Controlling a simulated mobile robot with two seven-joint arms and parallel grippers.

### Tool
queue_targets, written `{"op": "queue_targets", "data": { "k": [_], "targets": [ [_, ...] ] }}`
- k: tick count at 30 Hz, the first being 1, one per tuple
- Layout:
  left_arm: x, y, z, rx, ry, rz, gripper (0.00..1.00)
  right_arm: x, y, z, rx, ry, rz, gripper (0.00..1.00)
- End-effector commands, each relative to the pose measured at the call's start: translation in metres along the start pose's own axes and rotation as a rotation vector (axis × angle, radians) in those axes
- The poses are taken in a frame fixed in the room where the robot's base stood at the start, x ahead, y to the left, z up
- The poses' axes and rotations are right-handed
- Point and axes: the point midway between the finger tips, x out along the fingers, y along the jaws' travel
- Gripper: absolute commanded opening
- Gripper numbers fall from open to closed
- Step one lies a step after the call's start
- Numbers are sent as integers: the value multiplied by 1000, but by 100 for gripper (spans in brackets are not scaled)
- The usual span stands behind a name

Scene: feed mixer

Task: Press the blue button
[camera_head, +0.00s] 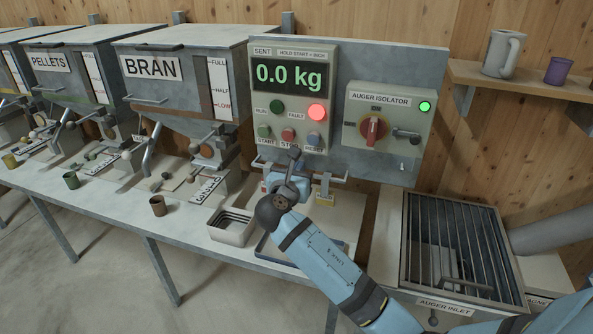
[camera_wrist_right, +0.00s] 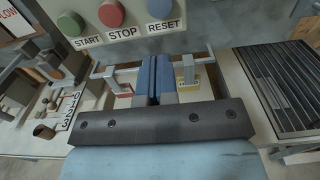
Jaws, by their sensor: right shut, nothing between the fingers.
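The blue button (camera_head: 314,139) is the rightmost of the lower row on the grey control panel (camera_head: 262,52), beside a red stop button (camera_head: 288,135) and a green start button (camera_head: 263,131). In the right wrist view the blue button (camera_wrist_right: 160,8) is at the top edge, partly cut off, above the label RESET. My right gripper (camera_head: 295,156) is shut and empty, just below the button row in the picture. In the wrist view its closed fingers (camera_wrist_right: 154,72) point toward the panel, below the RESET label. Contact with the panel does not show. My left gripper is out of view.
The display reads 0.0 kg, and the red fault lamp (camera_head: 318,112) is lit. An auger isolator box (camera_head: 388,115) with a red knob is right of the panel. A metal rail (camera_head: 335,178) runs below the panel. A tray (camera_head: 233,236) and brown cup (camera_head: 158,206) stand left.

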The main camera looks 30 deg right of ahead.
Motion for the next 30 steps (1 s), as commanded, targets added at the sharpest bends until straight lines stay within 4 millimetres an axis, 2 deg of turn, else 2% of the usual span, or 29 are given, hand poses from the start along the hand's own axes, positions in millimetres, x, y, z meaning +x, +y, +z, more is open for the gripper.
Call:
{"op": "queue_targets", "data": {
  "k": [1, 6, 13, 19, 30],
  "targets": [
    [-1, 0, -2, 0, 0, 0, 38, 13, -1, 2, 0, -1, -2, 0],
    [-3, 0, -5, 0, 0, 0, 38, 50, 0, 2, 0, 0, -2, 0],
    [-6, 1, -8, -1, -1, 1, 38, 86, 0, 1, 0, 1, -1, 0],
    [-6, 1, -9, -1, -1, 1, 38, 98, 0, 0, 0, 1, 0, 0],
    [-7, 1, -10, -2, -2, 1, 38, 100, 0, 1, 0, 1, 0, 0]
  ]
}}
